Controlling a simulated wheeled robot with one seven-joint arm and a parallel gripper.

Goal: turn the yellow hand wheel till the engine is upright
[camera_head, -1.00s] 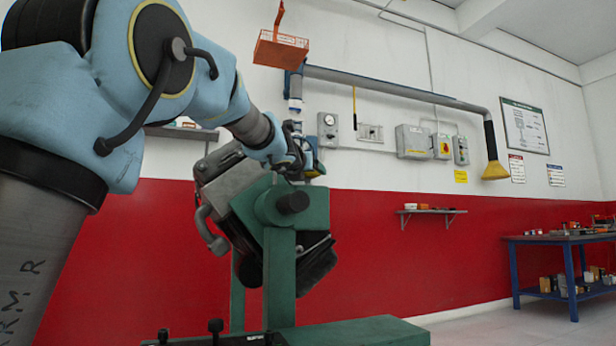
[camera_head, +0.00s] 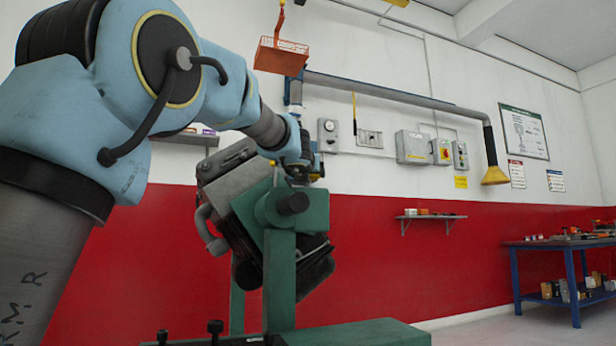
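The engine (camera_head: 236,170) hangs tilted in a green stand (camera_head: 280,270), its grey upper part leaning to the left. My arm reaches from the left over the engine. My gripper (camera_head: 305,172) is at the arm's far end, just above and behind the stand's green head and its dark round shaft end (camera_head: 293,204). The gripper is small here and partly hidden by my own wrist, so its fingers cannot be made out. I cannot pick out the yellow hand wheel; only a small yellowish patch shows beside my wrist.
An orange basket (camera_head: 281,56) hangs above my wrist. A grey duct with a yellow nozzle (camera_head: 495,176) runs along the wall. A blue workbench (camera_head: 560,244) with boxes stands at the right. The floor between stand and bench looks clear.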

